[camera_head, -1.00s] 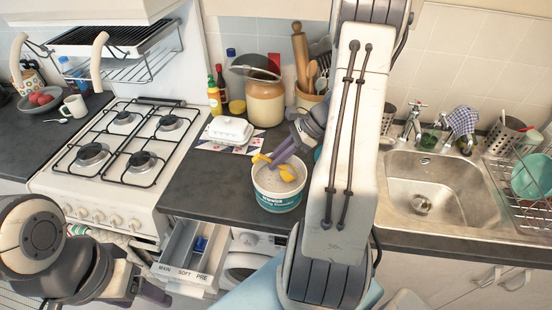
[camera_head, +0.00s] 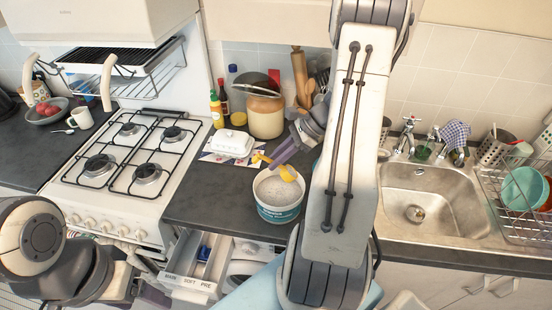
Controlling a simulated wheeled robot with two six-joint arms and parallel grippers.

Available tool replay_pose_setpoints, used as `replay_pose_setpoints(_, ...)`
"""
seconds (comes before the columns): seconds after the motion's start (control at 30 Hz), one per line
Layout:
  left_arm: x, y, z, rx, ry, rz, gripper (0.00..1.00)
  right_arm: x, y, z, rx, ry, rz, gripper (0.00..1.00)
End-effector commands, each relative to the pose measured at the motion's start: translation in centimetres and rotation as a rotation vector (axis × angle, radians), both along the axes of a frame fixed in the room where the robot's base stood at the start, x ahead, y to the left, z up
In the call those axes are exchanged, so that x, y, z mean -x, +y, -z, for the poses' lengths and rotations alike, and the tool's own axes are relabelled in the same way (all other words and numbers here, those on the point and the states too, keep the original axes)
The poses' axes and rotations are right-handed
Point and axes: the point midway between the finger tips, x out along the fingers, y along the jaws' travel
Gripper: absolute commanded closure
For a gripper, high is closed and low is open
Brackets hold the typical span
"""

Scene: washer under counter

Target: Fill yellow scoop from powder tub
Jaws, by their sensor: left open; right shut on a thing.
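The powder tub (camera_head: 279,212) is a white tub with a teal label, standing open on the dark counter with pale powder inside. The yellow scoop (camera_head: 287,173) is at the tub's back rim; its yellow handle end shows left of the fingers. My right gripper (camera_head: 279,163) is shut on the scoop, just above and behind the tub's opening. I cannot tell how much powder is in the scoop. My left gripper (camera_head: 148,294) is low at the left, in front of the cooker, open and partly hidden by its own arm.
An open washer drawer (camera_head: 196,262) marked MAIN, SOFT, PRE juts out below the counter. A white butter dish (camera_head: 229,143), a large jar (camera_head: 265,113) and bottles (camera_head: 216,108) stand behind. The hob (camera_head: 130,160) is left; the sink (camera_head: 425,200) is right.

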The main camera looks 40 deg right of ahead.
Motion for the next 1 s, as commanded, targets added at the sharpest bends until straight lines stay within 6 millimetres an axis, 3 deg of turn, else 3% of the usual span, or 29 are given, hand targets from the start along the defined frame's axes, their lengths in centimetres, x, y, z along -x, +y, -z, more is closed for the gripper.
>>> replay_pose_setpoints(0.17, 0.0, 0.0, -0.6, 0.000, 0.000, 0.000, 0.32, 0.0, 0.1, -0.4, 0.020, 0.010, -0.001, 1.00)
replay_pose_setpoints(1.0, 0.0, 0.0, -7.5, 0.000, 0.000, -0.001, 0.32, 0.0, 0.1, -2.3, 0.351, 0.181, -0.003, 1.00)
